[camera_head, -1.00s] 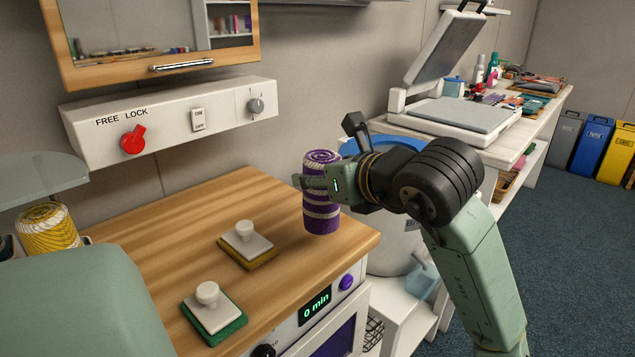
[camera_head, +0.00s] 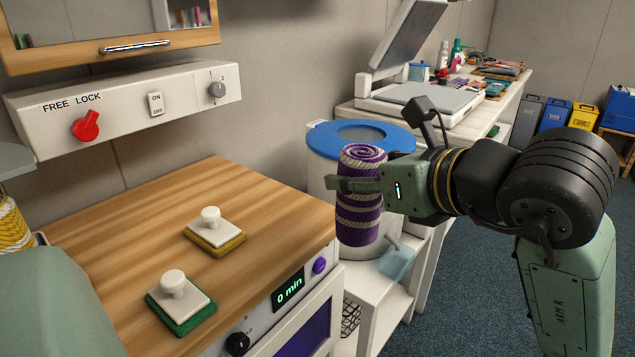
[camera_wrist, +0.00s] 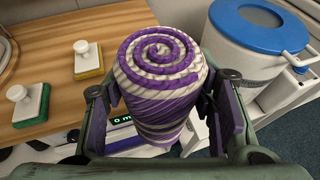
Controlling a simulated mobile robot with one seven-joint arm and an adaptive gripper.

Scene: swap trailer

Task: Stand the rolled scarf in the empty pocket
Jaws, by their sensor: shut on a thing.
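The rolled scarf (camera_head: 360,195), purple with cream stripes, stands upright in my gripper (camera_head: 352,186), off the right end of the wooden counter. My gripper is shut on its upper half from the right. In the wrist view the scarf's spiral top (camera_wrist: 160,52) faces the camera, with a finger on each side. The empty pocket cannot be made out. At the left edge a yellow and white rolled item (camera_head: 12,228) shows in part, beside a pale green form that hides what is below it.
The wooden counter (camera_head: 270,215) holds two white-handled sponges, one yellow (camera_head: 216,233) and one green (camera_head: 180,302). A white bin with a blue lid (camera_head: 385,138) stands behind the scarf. A control panel (camera_head: 125,105) and cabinet (camera_head: 110,30) overhang the counter's back.

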